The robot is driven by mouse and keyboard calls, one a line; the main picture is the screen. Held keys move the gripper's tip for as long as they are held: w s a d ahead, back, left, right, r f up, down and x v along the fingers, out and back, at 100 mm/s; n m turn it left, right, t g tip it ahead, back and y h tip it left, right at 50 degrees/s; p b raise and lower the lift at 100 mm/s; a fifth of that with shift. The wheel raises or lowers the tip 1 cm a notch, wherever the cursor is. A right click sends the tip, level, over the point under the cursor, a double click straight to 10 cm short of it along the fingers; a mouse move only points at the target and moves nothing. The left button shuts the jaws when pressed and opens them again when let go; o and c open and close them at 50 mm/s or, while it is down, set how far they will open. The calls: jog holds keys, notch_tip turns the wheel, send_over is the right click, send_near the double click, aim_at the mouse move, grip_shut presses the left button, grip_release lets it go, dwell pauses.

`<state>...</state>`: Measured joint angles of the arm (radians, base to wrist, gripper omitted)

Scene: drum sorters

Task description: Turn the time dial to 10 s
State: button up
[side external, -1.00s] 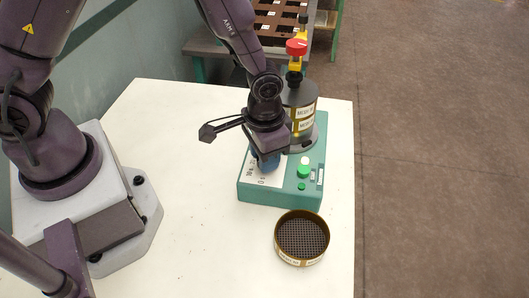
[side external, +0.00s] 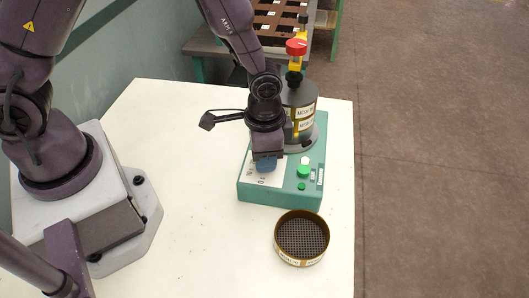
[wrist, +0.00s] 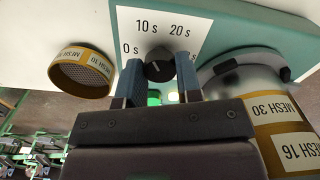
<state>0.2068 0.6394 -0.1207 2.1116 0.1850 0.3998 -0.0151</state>
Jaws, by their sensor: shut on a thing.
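The time dial (wrist: 159,65) is a dark round knob on a white label plate marked 0 s, 10 s and 20 s. It carries a short pale pointer line, whose exact heading is hard to read. In the wrist view the 10 s mark lies above the dial, 0 s to its left and 20 s to its upper right. My gripper (wrist: 159,78) has its two blue fingers on either side of the dial, shut on it. In the side view my gripper (side external: 266,166) is low over the front left of the green machine base (side external: 285,198) and hides the dial.
A stack of mesh sieves (side external: 305,125) stands on the machine behind my gripper, under a red-topped clamp (side external: 296,47). A green button (side external: 304,171) is just right of my gripper. A loose sieve (side external: 302,238) lies in front. The white table's (side external: 195,220) left part is clear.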

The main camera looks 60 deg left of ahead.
jog(key=o, duration=0.9)
jog(key=shift+o, duration=0.2)
notch_tip(320, 180, up, 13)
